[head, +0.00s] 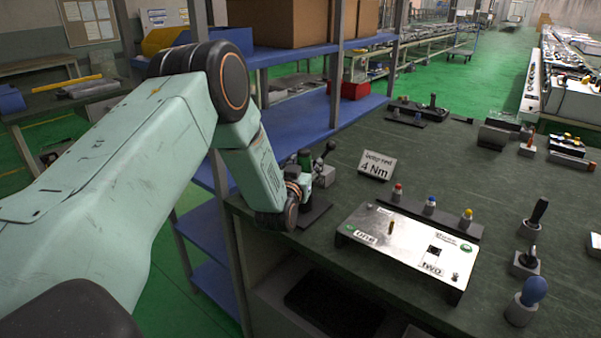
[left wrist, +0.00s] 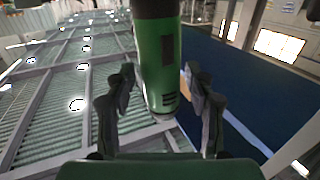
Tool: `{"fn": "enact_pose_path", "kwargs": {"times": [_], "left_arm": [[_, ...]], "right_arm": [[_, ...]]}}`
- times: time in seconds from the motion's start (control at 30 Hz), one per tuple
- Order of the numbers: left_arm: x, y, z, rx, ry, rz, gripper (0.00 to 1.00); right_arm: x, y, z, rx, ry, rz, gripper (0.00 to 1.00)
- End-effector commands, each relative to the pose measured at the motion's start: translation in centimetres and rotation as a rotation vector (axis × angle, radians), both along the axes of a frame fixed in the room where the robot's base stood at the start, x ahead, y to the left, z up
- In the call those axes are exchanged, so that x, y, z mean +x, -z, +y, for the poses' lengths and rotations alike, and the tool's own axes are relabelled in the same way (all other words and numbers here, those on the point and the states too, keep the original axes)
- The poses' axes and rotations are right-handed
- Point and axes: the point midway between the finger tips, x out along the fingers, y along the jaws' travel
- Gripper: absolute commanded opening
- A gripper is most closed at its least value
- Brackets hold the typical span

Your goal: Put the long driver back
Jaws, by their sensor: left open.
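The long driver is a green and black cylinder (head: 304,158) at the left edge of the workbench, beside a grey block and a dark base plate (head: 316,212). In the left wrist view the green driver body (left wrist: 160,65) stands between the two fingers of my left gripper (left wrist: 159,78). The fingers are apart, one on each side, with a gap showing at least on the left. In the head view my left gripper (head: 298,184) is low at the driver, partly hidden by my arm. I cannot tell whether the driver rests in its holder. My right gripper is not in view.
A "4 Nm" sign (head: 377,165) and a metal plate marked ONE and TWO (head: 405,250) stand to the right. Red, blue and yellow-topped bits sit in a rack (head: 440,218) behind the plate. A blue shelf unit (head: 300,125) stands behind the bench's left edge.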

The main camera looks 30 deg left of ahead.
Motion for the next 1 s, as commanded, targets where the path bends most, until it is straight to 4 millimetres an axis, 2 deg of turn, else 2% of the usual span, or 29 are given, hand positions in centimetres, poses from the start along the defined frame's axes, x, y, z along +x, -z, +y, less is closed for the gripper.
{"fn": "enact_pose_path", "kwargs": {"times": [0.6,0.8,1.0], "left_arm": [[-9.3,-0.1,-3.0,-0.002,0.001,0.003,0.54],[-11.0,-0.2,-3.6,0.000,0.000,0.001,0.54],[-11.4,0.3,-3.9,-0.004,0.006,0.016,0.54]], "right_arm": [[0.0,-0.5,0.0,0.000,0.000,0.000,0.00],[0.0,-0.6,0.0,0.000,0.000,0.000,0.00],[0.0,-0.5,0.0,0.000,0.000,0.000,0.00]]}}
